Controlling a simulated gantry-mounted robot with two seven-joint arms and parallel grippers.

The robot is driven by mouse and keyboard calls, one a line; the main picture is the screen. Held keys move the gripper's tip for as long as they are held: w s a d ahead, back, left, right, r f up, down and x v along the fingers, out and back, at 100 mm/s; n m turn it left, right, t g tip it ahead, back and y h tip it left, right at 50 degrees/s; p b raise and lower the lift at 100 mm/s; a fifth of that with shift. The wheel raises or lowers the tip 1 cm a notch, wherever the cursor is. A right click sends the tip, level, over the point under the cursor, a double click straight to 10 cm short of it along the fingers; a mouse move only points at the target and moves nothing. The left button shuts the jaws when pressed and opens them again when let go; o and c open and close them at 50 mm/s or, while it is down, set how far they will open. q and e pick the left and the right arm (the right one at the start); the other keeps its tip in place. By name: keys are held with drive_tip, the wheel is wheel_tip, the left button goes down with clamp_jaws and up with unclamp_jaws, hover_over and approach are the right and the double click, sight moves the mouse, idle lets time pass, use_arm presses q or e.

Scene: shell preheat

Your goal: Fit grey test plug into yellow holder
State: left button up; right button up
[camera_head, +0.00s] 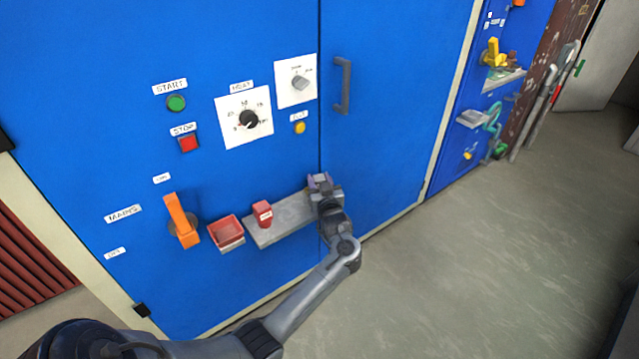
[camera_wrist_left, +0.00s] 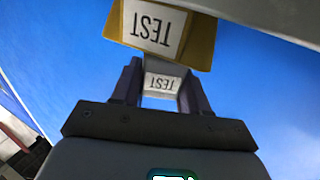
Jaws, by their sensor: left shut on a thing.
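My left gripper (camera_head: 319,181) is at the right end of a grey shelf on the blue cabinet. In the left wrist view its two dark fingers (camera_wrist_left: 161,92) are shut on the grey test plug (camera_wrist_left: 163,70), whose white label reads TEST upside down. The yellow holder (camera_wrist_left: 204,40), with its own TEST label, is right beside the plug's far end in that view. I cannot tell whether the plug touches the holder or is partly in it. In the head view my gripper hides the plug and the holder. My right gripper is not in view.
The grey shelf (camera_head: 283,219) carries a red block (camera_head: 263,213). Left of it are a red open bin (camera_head: 226,233) and the orange mains lever (camera_head: 181,220). A door handle (camera_head: 343,86) stands out above my gripper. The floor (camera_head: 440,270) at right is clear.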

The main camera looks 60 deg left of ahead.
use_arm(q)
drive_tip(key=shift+f, duration=0.3)
drive_tip(key=o, duration=1.1)
drive_tip(key=shift+r, duration=0.1)
